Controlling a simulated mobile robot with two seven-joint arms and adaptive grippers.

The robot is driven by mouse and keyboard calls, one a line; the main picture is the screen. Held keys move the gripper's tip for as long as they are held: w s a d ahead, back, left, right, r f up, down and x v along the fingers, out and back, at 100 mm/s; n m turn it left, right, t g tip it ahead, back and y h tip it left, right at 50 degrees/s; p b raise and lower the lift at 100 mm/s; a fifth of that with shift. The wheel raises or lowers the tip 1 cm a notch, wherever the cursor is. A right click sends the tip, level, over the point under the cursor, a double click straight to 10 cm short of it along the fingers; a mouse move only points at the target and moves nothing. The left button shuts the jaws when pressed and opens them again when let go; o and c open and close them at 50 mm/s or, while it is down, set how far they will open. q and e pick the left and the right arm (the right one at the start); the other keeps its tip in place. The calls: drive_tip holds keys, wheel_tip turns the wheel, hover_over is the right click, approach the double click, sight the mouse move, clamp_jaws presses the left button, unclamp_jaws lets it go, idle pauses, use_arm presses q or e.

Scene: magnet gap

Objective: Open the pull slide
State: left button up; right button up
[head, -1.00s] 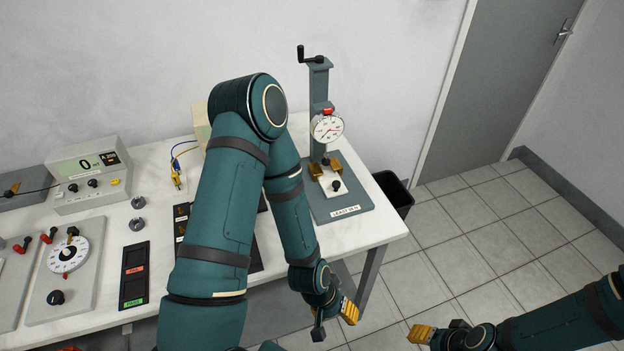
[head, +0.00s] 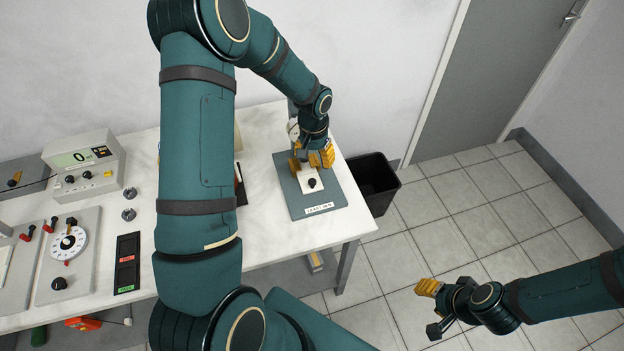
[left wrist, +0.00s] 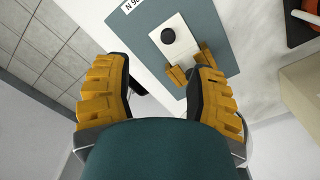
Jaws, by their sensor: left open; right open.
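The pull slide is a small white plate (head: 309,173) with a black knob (head: 312,183), lying on the grey base (head: 293,203) of the gauge stand. My left gripper (head: 315,158) is open, at the back of the plate, and hides part of it and most of the stand. In the left wrist view the white plate (left wrist: 184,38), its black knob (left wrist: 168,36) and the brass blocks (left wrist: 177,76) beside it show beyond the open fingers (left wrist: 160,72). Nothing is between the fingertips. My right gripper (head: 431,305) is open and empty over the floor.
The white bench top (head: 262,222) ends just right of the stand. A black bin (head: 374,185) stands on the floor beside it. A digital meter (head: 84,160) and a dial panel (head: 68,242) are at the left.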

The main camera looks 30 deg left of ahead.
sight(313, 181)
use_arm(q)
drive_tip(key=f, duration=0.8)
drive_tip(key=a+f, duration=0.1)
drive_tip(key=f, duration=0.3)
drive_tip(key=shift+w+f, duration=0.3)
clamp_jaws()
